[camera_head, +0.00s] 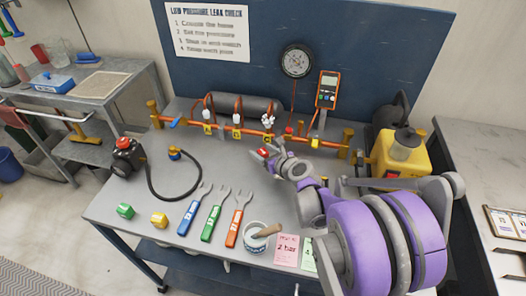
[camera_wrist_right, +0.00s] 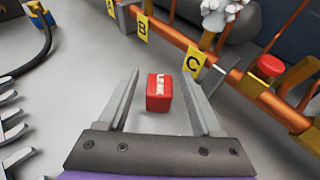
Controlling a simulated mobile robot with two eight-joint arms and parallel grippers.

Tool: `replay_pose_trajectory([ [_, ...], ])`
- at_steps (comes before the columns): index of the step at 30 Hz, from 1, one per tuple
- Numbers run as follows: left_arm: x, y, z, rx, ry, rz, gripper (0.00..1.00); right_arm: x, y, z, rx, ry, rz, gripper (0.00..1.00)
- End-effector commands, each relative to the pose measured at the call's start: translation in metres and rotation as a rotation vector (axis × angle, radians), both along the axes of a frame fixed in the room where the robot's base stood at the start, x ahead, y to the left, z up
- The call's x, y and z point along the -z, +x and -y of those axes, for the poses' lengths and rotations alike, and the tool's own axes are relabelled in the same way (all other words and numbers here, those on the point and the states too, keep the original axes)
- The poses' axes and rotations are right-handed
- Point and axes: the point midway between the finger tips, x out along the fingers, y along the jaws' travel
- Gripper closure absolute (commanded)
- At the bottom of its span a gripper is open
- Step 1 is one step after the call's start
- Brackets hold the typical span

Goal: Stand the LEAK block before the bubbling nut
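The red LEAK block (camera_wrist_right: 159,92) rests on the grey bench top in the right wrist view, its white lettering running along one face. It also shows small in the head view (camera_head: 263,152). My right gripper (camera_wrist_right: 160,78) is open, with one finger on each side of the block and a gap visible at both sides. The nut above yellow tag C (camera_wrist_right: 193,60) carries a large clump of white foam (camera_wrist_right: 222,14), also seen in the head view (camera_head: 268,121). The block lies on the near side of the pipe, close to tag C. My left gripper is not in view.
The orange pipe (camera_wrist_right: 165,35) runs behind the block, with tag B (camera_wrist_right: 142,27) and a red-capped fitting (camera_wrist_right: 268,66) near my fingers. Wrenches (camera_head: 213,216), a tub with a brush (camera_head: 258,237) and a black hose (camera_head: 150,180) lie nearer the front and left.

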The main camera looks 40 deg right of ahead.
Motion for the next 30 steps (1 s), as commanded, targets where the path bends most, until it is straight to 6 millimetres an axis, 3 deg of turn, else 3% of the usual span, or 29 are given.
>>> replay_pose_trajectory([
  [8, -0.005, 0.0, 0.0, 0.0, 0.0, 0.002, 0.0, -0.006, -0.003, 0.0, 0.001, 0.0, 0.0, 0.33],
  [21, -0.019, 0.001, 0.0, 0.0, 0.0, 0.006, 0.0, -0.04, -0.084, -0.008, 0.004, -0.001, 0.001, 0.33],
  [30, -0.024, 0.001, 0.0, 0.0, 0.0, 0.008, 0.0, -0.049, -0.11, -0.012, 0.0, 0.0, 0.0, 0.33],
])
